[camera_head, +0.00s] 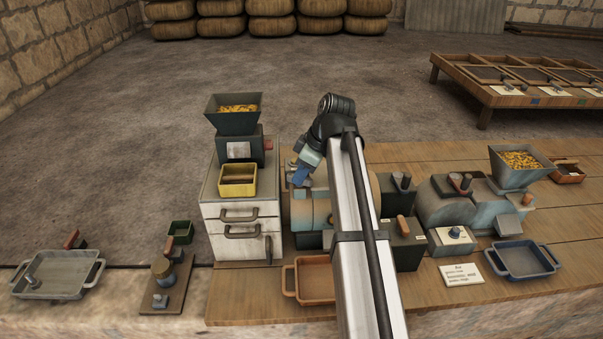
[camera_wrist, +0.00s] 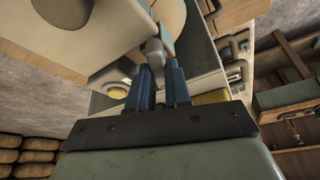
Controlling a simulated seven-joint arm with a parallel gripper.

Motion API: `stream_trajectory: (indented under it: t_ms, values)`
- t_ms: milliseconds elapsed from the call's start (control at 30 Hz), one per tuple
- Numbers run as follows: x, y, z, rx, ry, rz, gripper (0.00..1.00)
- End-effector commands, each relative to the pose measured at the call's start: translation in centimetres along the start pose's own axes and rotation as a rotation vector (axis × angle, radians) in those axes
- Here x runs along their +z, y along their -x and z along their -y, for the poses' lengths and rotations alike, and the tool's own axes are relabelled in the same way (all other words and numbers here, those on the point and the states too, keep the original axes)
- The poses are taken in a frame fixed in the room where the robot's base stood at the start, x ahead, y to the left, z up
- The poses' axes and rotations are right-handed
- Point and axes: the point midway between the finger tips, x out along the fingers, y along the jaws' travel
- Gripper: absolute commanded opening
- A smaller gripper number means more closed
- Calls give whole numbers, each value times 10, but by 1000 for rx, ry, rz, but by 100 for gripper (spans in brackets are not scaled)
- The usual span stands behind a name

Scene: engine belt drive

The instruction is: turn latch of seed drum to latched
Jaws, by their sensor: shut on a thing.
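The seed drum, a rounded rusty and blue-grey body (camera_head: 301,211), stands on the bench just right of the white drawer cabinet. My arm hides much of it. My gripper (camera_head: 296,182) is at the drum's upper left side, its blue fingers pointing down. In the wrist view my gripper (camera_wrist: 159,68) has its two blue fingers closed about a small grey rounded piece (camera_wrist: 154,48), which looks like the drum's latch handle. The piece stands out from a pale and blue-grey surface. I cannot read whether the latch is at its latched mark.
The cabinet (camera_head: 240,223) at left bears a hopper (camera_head: 234,122) of yellow grain and a yellow bin (camera_head: 237,190). An orange tray (camera_head: 314,278) lies in front. Dark boxes with knobs, another hopper (camera_head: 518,178) and a blue tray (camera_head: 522,274) stand to the right.

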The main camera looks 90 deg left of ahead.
Motion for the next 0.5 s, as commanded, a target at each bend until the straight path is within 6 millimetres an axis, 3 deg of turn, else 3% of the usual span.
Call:
stream_trajectory:
  t_ms: [500]
  values:
    - [0,0,-3,-134,323,1,0]
